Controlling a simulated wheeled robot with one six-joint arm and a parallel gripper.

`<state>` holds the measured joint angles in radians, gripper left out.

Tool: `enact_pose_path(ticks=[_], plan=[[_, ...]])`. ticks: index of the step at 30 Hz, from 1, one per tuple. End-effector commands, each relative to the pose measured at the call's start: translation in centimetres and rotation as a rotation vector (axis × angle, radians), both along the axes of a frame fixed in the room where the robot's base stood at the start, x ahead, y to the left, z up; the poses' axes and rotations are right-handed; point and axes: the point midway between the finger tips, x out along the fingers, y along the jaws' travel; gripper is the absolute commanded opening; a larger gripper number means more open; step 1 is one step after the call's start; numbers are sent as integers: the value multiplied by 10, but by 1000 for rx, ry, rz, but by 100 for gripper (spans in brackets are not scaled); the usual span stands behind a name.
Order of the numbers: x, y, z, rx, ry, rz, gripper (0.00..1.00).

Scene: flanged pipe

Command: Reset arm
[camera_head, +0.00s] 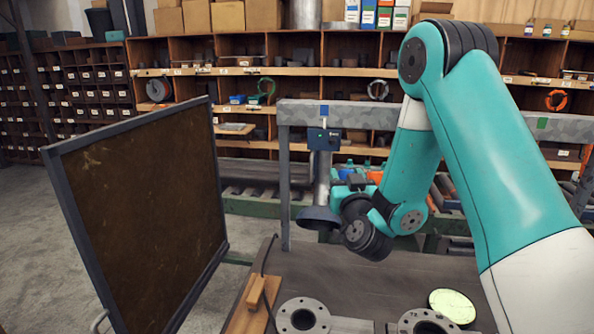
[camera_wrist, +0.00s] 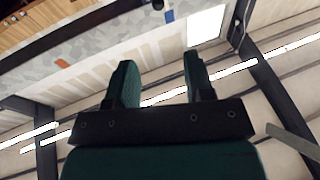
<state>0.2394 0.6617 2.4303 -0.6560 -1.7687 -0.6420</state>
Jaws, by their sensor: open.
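My gripper (camera_wrist: 160,78) shows in the wrist view with its two dark green fingers apart and nothing between them. Beyond the fingers is a ceiling with bright light strips, so the gripper points upward. In the head view my arm reaches in from the right and bends down over the table; the fingertips are hard to make out there. A grey flanged pipe part (camera_head: 302,315) lies at the table's front edge, partly cut off by the frame. Another bolted flange (camera_head: 425,322) is to its right, also cut off. The gripper is apart from both.
A dark table (camera_head: 350,278) holds a wooden block (camera_head: 254,296) with a black cable and a pale green disc (camera_head: 452,305). A grey overhead beam (camera_head: 385,113) and a dark hood (camera_head: 318,215) stand close to the arm. A framed brown screen (camera_head: 145,210) is at left. Shelves line the back.

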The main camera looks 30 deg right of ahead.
Motion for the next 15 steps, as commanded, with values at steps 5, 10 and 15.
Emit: enact_pose_path(ticks=[5, 10, 15], plan=[[1, 2, 0, 3, 5, 12, 48], [11, 45, -5, 51, 90, 196, 48], [1, 131, -17, 119, 314, 530, 48]])
